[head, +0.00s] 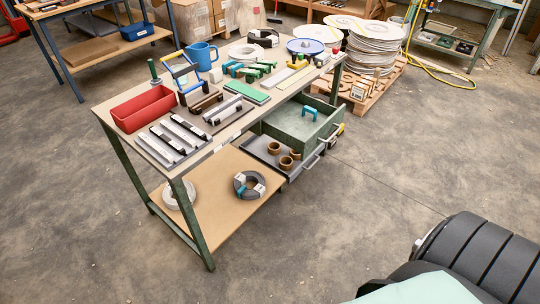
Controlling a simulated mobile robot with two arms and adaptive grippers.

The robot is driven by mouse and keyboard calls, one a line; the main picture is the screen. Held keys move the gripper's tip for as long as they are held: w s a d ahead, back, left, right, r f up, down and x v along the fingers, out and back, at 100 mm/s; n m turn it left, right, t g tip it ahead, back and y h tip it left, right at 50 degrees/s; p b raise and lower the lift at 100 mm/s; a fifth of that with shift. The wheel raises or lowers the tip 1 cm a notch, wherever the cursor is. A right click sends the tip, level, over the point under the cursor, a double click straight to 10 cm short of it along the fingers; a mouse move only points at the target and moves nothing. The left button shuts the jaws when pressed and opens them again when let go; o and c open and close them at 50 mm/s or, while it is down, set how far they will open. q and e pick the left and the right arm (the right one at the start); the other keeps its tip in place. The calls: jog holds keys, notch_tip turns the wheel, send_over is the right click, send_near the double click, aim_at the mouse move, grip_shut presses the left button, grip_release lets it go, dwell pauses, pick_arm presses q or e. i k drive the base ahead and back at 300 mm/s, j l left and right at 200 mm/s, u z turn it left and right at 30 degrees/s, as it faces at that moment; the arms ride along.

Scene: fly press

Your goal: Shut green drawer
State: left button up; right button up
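The green drawer (324,129) hangs pulled open under the right part of the workbench (224,137) in the head view. Its front panel faces right, with a bar handle near its lower edge. A small teal-handled item (310,112) lies inside it; the rest of the visible floor looks bare. Just below, a shallow grey drawer (262,151) is also pulled out, holding brown rolls (286,162). Neither gripper shows. A dark ribbed part and a pale green part, likely my own arm, fill the lower right corner, far from the drawer.
The benchtop carries a red bin (144,108), a blue mug (200,54) and various tools. A pallet of stacked discs (372,48) stands behind. The concrete floor right of the drawers is clear.

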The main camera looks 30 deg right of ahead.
aim_at(286, 124)
jog(key=z, duration=1.55)
